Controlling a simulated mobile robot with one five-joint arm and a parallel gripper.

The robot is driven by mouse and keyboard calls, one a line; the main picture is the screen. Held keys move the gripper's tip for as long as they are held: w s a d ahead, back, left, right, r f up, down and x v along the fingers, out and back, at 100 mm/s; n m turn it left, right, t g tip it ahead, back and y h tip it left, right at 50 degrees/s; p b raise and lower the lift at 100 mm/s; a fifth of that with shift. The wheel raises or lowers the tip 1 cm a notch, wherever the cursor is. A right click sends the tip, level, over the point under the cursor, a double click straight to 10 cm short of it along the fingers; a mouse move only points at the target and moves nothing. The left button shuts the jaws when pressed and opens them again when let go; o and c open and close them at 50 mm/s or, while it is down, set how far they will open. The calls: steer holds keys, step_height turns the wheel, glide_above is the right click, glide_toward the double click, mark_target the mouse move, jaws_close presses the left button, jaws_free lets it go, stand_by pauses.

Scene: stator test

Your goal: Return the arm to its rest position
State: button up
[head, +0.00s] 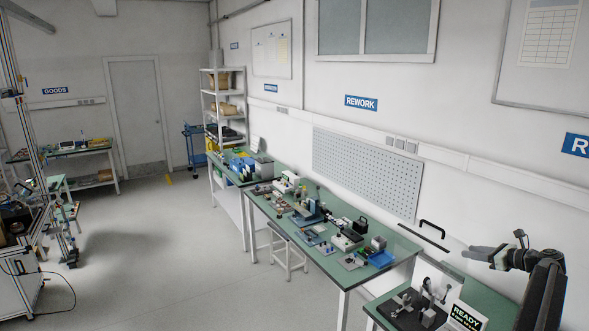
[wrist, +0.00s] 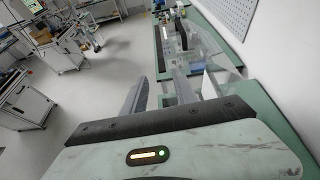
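My arm (head: 543,295) rises at the right edge of the head view, dark and bent at the top. My gripper (head: 478,255) points left from it, in the air above the near green bench. In the wrist view my gripper (wrist: 160,86) shows two grey fingers with a clear gap between them. Nothing is held between the fingers. Floor and part of a bench show through the gap. The lower part of the arm is cut off by the frame.
The near bench (head: 498,312) holds a READY screen (head: 466,317) and a dark test fixture (head: 408,312) below my gripper. A longer green bench (head: 400,250) with several devices stands beyond, along the pegboard wall (head: 365,172). Open floor (head: 190,270) lies to the left.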

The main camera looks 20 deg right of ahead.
steer(key=w+a+f+n+g+y+b, duration=0.15)
steer(key=w+a+f+b, duration=0.25)
steer(key=w+a, duration=0.65)
steer(key=w+a+f+n+g+y+b, duration=0.1)
steer(key=w+a+f+n+y+b, duration=0.45)
steer(key=a, duration=0.85)
steer(key=w+a+f+n+g+h+b, duration=0.15)
steer(key=a+f, duration=0.25)
steer(key=a, duration=0.5)
steer(key=w+a+f+g+b, duration=0.1)
steer(key=a+f+b, duration=0.15)
steer(key=a, duration=0.65)
steer(key=w+a+f+n+g+b, duration=0.15)
steer(key=a+f, duration=0.25)
steer(key=a, duration=0.5)
steer(key=s+a+f+n+g+h+b, duration=0.1)
steer(key=s+a+f+n+g+b, duration=0.2)
steer(key=s+a+f, duration=0.6)
steer(key=s+a+f+n+g+h+b, duration=0.2)
steer(key=a+f+n+b, duration=0.3)
steer(key=a, duration=0.7)
steer(key=s+a+f+n+g+h, duration=0.1)
steer(key=s+a+f+n+h, duration=0.2)
steer(key=s+n, duration=0.6)
steer(key=s+d+n+h, duration=0.2)
steer(key=s+d+n, duration=0.2)
steer(key=d, duration=0.3)
steer(key=shift+s+d+f+n+g+h+p, duration=0.3)
steer(key=shift+s+f+n+g+h, duration=0.1)
steer(key=shift+n, duration=0.5)
